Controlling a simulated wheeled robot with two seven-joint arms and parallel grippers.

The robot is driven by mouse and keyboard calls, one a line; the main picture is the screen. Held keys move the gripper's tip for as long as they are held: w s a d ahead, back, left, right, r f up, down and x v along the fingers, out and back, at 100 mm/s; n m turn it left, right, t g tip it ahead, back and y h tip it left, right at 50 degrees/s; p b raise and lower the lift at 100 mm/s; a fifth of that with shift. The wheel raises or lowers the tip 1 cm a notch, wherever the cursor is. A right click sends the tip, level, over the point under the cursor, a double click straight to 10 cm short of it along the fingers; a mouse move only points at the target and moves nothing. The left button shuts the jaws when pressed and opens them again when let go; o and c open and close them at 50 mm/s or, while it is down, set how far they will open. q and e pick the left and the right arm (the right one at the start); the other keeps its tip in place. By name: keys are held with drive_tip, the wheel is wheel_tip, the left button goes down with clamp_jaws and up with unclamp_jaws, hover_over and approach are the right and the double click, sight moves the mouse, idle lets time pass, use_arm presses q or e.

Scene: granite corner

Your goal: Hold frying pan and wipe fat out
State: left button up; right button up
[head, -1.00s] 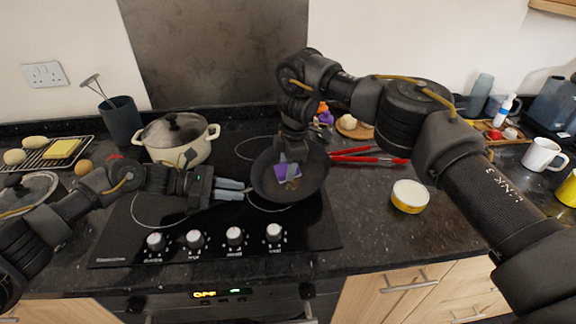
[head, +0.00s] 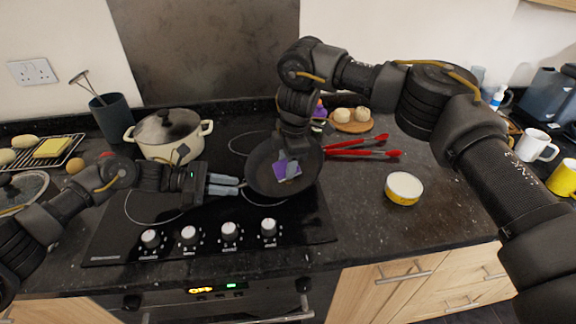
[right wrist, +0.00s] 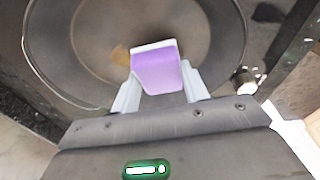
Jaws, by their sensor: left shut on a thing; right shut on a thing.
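The dark frying pan (head: 262,180) sits on the right part of the black hob. My left gripper (head: 241,184) is at the pan's left side, shut on its handle, which the fingers mostly hide. My right gripper (head: 289,163) reaches down into the pan from above, shut on a purple and white sponge (head: 282,173). In the right wrist view the sponge (right wrist: 157,72) is between the fingers, over the pan's inner floor (right wrist: 95,35). A small brown fat patch (right wrist: 121,57) shows just left of the sponge.
A lidded cream pot (head: 165,150) stands behind my left gripper. Red tongs (head: 365,153) lie right of the pan, with a round board of buns (head: 351,124) behind. A yellow-sided tub (head: 404,188) stands further right. Control knobs (head: 229,231) line the hob's front.

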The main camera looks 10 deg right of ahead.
drive_tip(key=shift+s+a+r, duration=0.1)
drive_tip(key=shift+a+r, duration=0.1)
drive_tip(key=shift+r, duration=0.5)
drive_tip(key=shift+s+a+r, duration=0.15)
drive_tip(key=shift+a+r, duration=0.05)
drive_tip(key=shift+r, duration=0.5)
drive_tip(key=shift+s+a+r, duration=0.1)
drive_tip(key=shift+a+r, duration=0.1)
drive_tip(key=shift+r, duration=0.5)
drive_tip(key=shift+s+a+r, duration=0.1)
drive_tip(key=shift+a+r, duration=0.1)
drive_tip(key=shift+r, duration=0.55)
drive_tip(key=shift+s+a+r, duration=0.1)
drive_tip(key=shift+a+r, duration=0.05)
drive_tip(key=shift+r, duration=0.55)
drive_tip(key=s+d+n+g+y, duration=0.1)
drive_tip(key=s+d+n+g, duration=0.2)
drive_tip(key=d, duration=0.9)
drive_tip(key=n, duration=0.4)
hover_over(365, 212)
drive_tip(key=w+d, duration=0.1)
drive_tip(key=f, duration=0.2)
drive_tip(key=shift+g+y, duration=0.4)
drive_tip(key=shift+f, duration=4.85)
drive_tip(key=shift+f, duration=0.2)
